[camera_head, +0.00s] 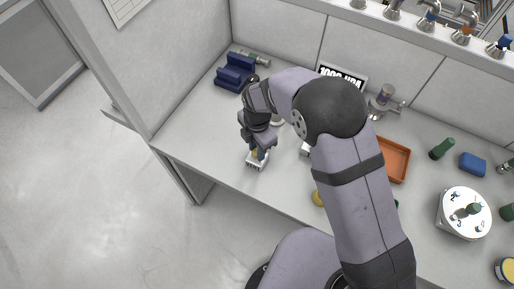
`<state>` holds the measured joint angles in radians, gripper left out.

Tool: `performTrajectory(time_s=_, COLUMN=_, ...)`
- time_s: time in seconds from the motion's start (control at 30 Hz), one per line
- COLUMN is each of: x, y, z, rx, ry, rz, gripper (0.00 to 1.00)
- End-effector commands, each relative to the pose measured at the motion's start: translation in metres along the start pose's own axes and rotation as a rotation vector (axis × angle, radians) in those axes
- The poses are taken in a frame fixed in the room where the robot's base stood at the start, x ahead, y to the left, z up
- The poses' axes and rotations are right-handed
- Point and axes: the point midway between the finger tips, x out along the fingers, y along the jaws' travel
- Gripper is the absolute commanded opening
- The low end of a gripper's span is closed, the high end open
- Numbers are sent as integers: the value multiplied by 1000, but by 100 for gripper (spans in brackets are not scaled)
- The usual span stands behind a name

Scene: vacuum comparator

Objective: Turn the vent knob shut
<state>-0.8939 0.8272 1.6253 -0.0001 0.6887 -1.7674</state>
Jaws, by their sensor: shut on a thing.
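My gripper (257,150) points down near the front left edge of the bench. It is shut on a small yellow piece (254,152), mostly hidden by the fingers. A small pale block with a slotted front (257,162) sits right below the fingertips. I cannot tell whether the yellow piece is the vent knob, or whether it touches the block. No other vent knob can be made out for sure; my arm hides the middle of the bench. A display (341,76) behind my arm reads what looks like "1000 HPA".
A dark blue stepped rest (234,73) stands at the back left. Right of my arm are an orange tray (397,160), a green-handled item (441,148), a blue block (472,164) and a round white unit (464,214). Metal fittings (462,34) line the back ledge.

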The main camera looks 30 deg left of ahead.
Motion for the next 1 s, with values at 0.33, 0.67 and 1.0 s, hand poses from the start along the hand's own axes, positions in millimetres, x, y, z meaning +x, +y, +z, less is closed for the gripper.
performTrajectory(time_s=0.33, x=1, y=0, z=0, rx=186, ry=0, rz=-1, gripper=4)
performTrajectory(time_s=0.67, x=0, y=1, z=0, rx=488, ry=0, rz=1, gripper=4)
performTrajectory(time_s=1.0, x=0, y=1, z=0, rx=811, ry=0, rz=0, gripper=4)
